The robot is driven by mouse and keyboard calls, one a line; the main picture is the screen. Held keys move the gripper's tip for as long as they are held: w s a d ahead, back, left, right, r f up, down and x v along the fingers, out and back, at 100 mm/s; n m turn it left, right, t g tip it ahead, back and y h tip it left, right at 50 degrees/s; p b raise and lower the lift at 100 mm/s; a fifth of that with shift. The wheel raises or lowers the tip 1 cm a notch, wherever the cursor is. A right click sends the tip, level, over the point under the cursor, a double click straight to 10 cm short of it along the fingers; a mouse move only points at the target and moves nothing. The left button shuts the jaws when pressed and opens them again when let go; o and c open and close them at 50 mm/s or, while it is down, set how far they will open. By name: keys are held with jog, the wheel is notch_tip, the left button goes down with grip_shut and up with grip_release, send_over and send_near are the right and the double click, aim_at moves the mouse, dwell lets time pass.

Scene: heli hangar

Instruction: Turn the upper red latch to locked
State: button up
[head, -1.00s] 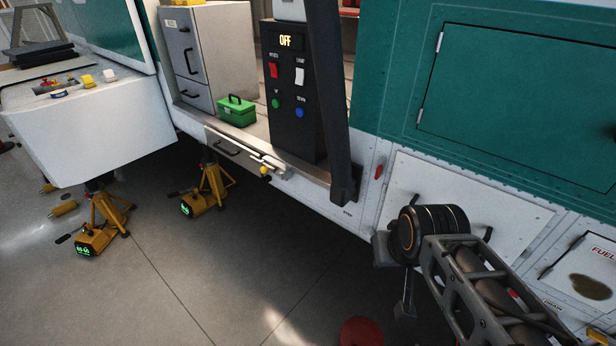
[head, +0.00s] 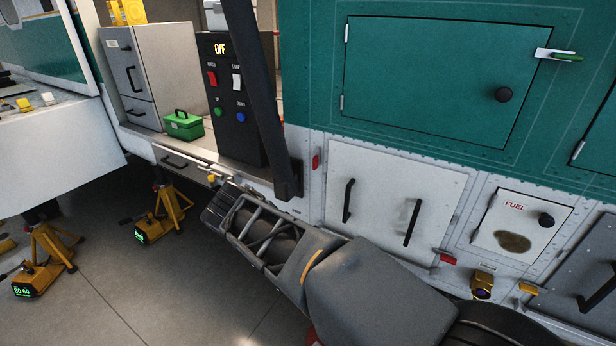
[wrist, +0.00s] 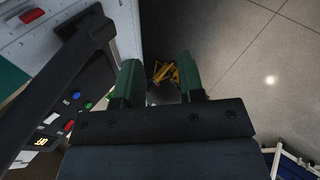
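The upper red latch (head: 316,162) is a small red tab on the white hull, at the upper left corner of a white panel (head: 393,195). It stands upright, just right of the dark post. A red latch also shows at the upper left of the wrist view (wrist: 33,15), apart from my fingers. A lower red latch (head: 447,257) lies nearly level at the panel's lower right. My gripper (wrist: 159,78) has two green fingers spread apart with nothing between them. In the head view my arm reaches left below the panel; the fingertips cannot be made out there.
The dark post (head: 262,95) stands beside the control box (head: 233,125), which reads OFF. A green toolbox (head: 184,125) sits on the sill. Yellow jacks (head: 160,215) stand on the floor at left. The white panel has two black handles. A fuel door (head: 518,225) is to its right.

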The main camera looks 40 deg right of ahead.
jog(key=w+d+f+n+h+b, duration=0.1)
jog(key=w+d+n+h+b, duration=0.15)
jog(key=d+n, duration=0.2)
jog(key=w+d+f+n+h+b, duration=0.1)
jog(key=w+d+n+h+b, duration=0.1)
jog(key=d+n+h+b, duration=0.3)
jog(key=n+h+b, duration=0.3)
jog(key=n+h, duration=0.1)
jog(key=n, duration=0.1)
send_near(314, 164)
jog(key=shift+t, duration=0.4)
jog(key=x, duration=1.1)
jog(key=shift+s+p, duration=0.1)
jog(key=shift+p, duration=0.3)
grip_shut()
